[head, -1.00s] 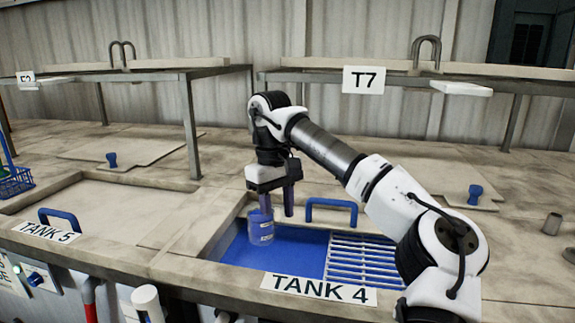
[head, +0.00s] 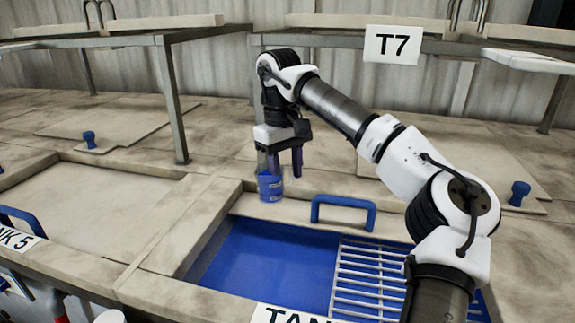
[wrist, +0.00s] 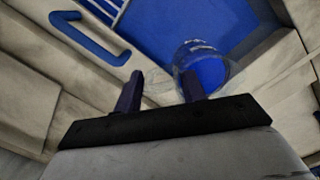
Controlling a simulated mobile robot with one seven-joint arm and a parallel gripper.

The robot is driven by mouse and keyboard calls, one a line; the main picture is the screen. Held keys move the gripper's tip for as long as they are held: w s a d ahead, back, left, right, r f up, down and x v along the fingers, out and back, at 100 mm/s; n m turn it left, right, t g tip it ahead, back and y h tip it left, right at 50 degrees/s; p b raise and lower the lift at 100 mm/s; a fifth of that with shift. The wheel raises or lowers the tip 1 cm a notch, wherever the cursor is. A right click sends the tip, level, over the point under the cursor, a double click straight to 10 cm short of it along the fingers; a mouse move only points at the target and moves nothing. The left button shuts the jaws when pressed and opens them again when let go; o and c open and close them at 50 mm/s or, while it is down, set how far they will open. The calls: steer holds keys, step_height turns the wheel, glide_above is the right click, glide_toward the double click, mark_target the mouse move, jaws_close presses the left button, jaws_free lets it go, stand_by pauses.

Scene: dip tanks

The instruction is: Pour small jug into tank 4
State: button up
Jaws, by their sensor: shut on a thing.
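The small jug (head: 270,186) is clear with blue contents and looks upright. My gripper (head: 284,172) is shut on it, with the fingers pointing down. In the head view the jug appears by the back left corner of tank 4 (head: 185,298), left of a blue handle; its height above the rim is hard to tell. Tank 4 is open, with blue liquid at left and a white grating (head: 365,280) at right. In the wrist view the jug's mouth (wrist: 205,68) shows blue inside, beside the right finger of my gripper (wrist: 160,88).
Tank 5 (head: 100,215) is covered, to the left. A blue handle (head: 343,212) stands at tank 4's back edge. A frame with the T7 sign (head: 392,44) rises behind. Blue knobs (head: 89,139) sit on lids. The counter behind the jug is mostly clear.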

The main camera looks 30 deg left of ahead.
mark_target(277, 192)
steer(key=shift+s+d+t, duration=0.15)
steer(key=shift+s+t, duration=0.05)
steer(key=shift+t, duration=0.5)
steer(key=t, duration=0.1)
steer(key=t+y, duration=0.1)
steer(key=t, duration=0.2)
steer(key=shift+f, duration=0.25)
steer(key=t, duration=0.2)
steer(key=s+t+y, duration=0.1)
steer(key=t, duration=0.1)
steer(key=shift+r, duration=0.2)
steer(key=t, duration=0.1)
steer(key=t+b, duration=0.1)
steer(key=s+t+y, duration=0.1)
steer(key=shift+d+f+m+b, duration=0.15)
steer(key=shift+f+m+b, duration=0.15)
steer(key=shift+b, duration=0.45)
steer(key=shift+s+d+t+b, duration=0.1)
steer(key=shift+s+t+b, duration=0.1)
steer(key=shift+t+b, duration=0.55)
steer(key=shift+s+d+f+t+y+b, duration=0.25)
steer(key=shift+t+b, duration=0.6)
steer(key=shift+b, duration=1.7)
steer(key=shift+s+a+f+t+y+b, duration=0.2)
steer(key=shift+s+t+b, duration=0.5)
steer(key=shift+b, duration=1.85)
